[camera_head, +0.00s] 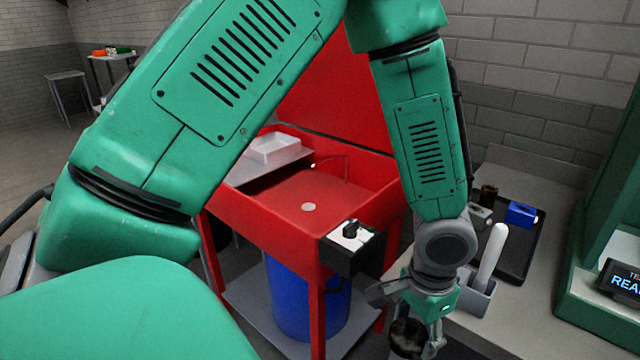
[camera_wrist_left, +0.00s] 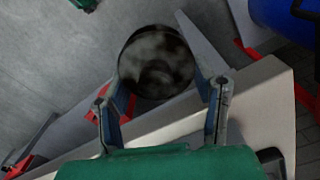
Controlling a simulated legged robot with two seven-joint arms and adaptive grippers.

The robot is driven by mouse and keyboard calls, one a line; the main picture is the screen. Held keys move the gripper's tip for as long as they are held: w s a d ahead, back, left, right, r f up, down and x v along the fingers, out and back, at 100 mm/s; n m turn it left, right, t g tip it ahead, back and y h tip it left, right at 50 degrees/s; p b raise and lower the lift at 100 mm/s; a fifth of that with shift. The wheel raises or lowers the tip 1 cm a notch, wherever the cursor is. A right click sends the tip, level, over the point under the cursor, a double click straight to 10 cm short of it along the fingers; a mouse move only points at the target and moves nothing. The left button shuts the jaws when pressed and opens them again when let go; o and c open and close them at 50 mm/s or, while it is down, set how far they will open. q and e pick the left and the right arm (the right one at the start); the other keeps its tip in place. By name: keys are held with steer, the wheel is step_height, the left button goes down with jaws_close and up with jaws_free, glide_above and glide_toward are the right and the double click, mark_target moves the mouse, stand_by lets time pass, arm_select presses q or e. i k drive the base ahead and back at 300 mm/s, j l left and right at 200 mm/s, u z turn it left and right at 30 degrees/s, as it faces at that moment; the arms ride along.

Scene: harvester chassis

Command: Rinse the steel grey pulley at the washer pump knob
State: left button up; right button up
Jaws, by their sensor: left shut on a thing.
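The pulley (camera_head: 408,338) is a dark, smudged round part at the bottom of the head view. It also shows as a dark round cup-like face in the left wrist view (camera_wrist_left: 156,62). My left gripper (camera_head: 428,338) is shut on it, with a finger on each side, and holds it in front of the washer near the bench edge. The washer pump knob (camera_head: 351,229) is black, on a white-topped black box at the front right corner of the red washer (camera_head: 255,220). The pulley is below and right of the knob, apart from it. My right gripper is out of view.
The washer's red basin is open, with a raised lid behind and a white tray (camera_head: 272,148) at its left. A blue drum (camera_head: 300,300) stands beneath. On the right bench are a grey holder (camera_head: 478,296) with a white rod and a black tray (camera_head: 520,262) holding small parts.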

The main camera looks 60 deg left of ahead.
mark_target(349, 231)
steer(key=k+j, duration=0.1)
steer(key=j, duration=0.4)
steer(key=k+j, duration=0.1)
steer(key=j, duration=0.35)
steer(key=k+j, duration=0.1)
steer(key=j, duration=0.4)
